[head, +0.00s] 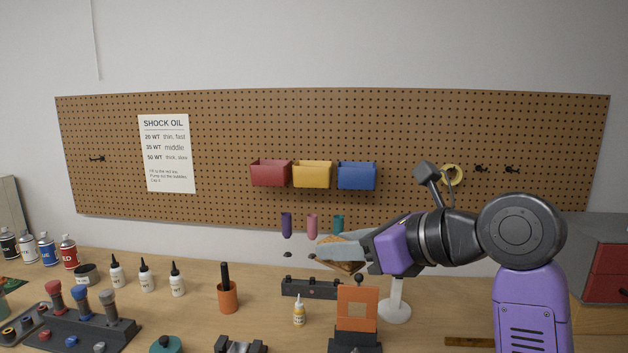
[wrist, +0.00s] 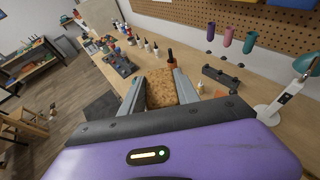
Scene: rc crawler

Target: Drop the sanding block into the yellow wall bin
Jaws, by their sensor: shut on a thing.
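The yellow wall bin (head: 312,175) hangs on the pegboard between a red bin (head: 270,174) and a blue bin (head: 357,176). My gripper (head: 340,248) is above the bench, below and slightly right of the yellow bin in the head view. It is shut on the sanding block (head: 346,266), a tan, cork-like block. In the wrist view the block (wrist: 161,88) sits between the two grey fingers of my gripper (wrist: 163,92). The fingers hide part of the block in the head view. The inside of the yellow bin is not visible.
Purple, pink and teal cups (head: 312,224) are on the wall behind my gripper. An orange stand (head: 357,310), a white lamp base (head: 396,308) and a small glue bottle (head: 299,311) stand below. The wall above the bins is clear.

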